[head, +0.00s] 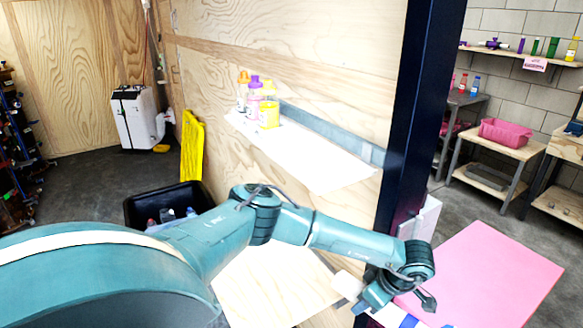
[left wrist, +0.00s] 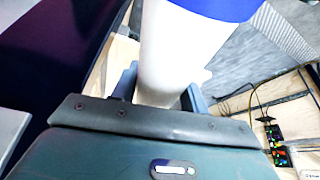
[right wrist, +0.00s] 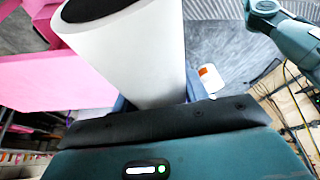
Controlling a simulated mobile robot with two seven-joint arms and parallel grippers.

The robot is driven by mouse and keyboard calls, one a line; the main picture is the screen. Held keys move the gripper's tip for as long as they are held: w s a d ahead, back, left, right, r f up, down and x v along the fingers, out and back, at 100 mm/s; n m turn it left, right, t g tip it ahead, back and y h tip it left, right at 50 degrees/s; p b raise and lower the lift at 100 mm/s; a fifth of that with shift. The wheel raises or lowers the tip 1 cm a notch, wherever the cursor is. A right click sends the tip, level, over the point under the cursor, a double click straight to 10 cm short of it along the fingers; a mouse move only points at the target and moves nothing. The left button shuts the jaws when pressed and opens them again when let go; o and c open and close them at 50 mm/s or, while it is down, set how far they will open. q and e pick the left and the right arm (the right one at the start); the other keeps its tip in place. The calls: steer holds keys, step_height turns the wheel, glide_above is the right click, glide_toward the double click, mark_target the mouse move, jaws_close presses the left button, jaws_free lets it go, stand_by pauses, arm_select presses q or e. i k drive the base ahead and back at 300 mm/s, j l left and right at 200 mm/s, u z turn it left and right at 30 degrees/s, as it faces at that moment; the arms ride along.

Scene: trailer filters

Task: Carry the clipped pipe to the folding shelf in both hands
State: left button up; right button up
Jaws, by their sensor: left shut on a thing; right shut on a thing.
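The pipe is white with a blue band; in the left wrist view its white body (left wrist: 180,50) rises between the jaws of my left gripper (left wrist: 160,92), which is shut on it. In the right wrist view the pipe (right wrist: 140,50) shows a dark open end at upper left, and my right gripper (right wrist: 158,98) is shut on it. In the head view my left gripper (head: 372,297) is at lower right, and only a white-and-blue bit of pipe (head: 393,317) shows below it. A white shelf (head: 310,162) on the plywood wall may be the folding shelf; I cannot be sure.
Several bottles (head: 258,105) stand at the white shelf's far left. A dark post (head: 415,120) rises close to my left wrist. A pink tabletop (head: 490,275) is at right, a plywood board (head: 275,285) below my arm, a black bin (head: 140,212) at left.

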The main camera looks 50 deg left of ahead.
mark_target(272, 253)
steer(key=k+j, duration=0.1)
steer(key=j, duration=1.05)
steer(key=i+j, duration=0.1)
steer(key=j, duration=0.75)
steer(key=i+j, duration=0.15)
steer(key=j, duration=0.65)
steer(key=i+u, duration=0.05)
